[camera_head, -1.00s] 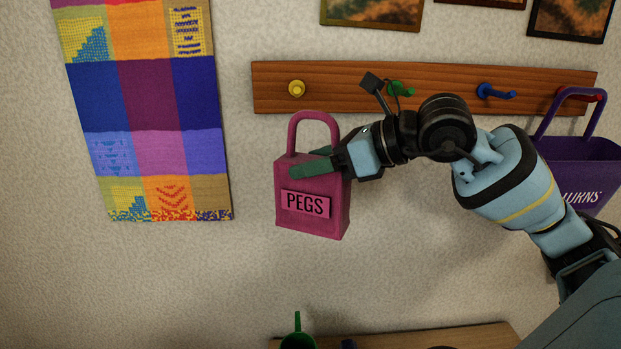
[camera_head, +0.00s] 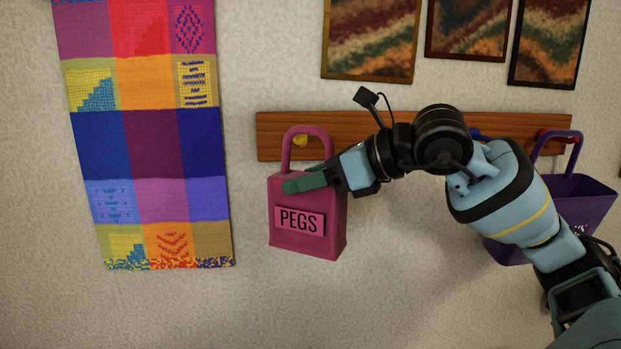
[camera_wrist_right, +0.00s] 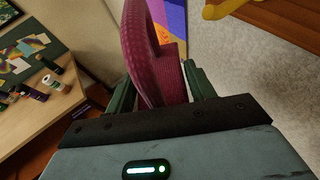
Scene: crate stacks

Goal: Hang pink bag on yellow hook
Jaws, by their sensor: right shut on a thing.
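The pink bag (camera_head: 305,245), labelled PEGS, hangs upright from my right gripper (camera_head: 300,183). Its green fingers are shut on the bag's upper part, just below the handle. The yellow hook (camera_head: 300,140) is on the wooden rack and shows through the handle loop in the head view. In the right wrist view the bag (camera_wrist_right: 155,50) is between the fingers (camera_wrist_right: 160,92), and the yellow hook (camera_wrist_right: 228,8) is at the top right, apart from the bag. My left gripper is not in view.
The wooden rack (camera_head: 268,137) runs along the wall. A purple bag (camera_head: 580,195) hangs at its right end, partly behind my arm. A blue hook (camera_head: 480,134) is mostly hidden. A colourful woven hanging (camera_head: 145,130) is on the left, and framed pictures (camera_head: 370,40) are above.

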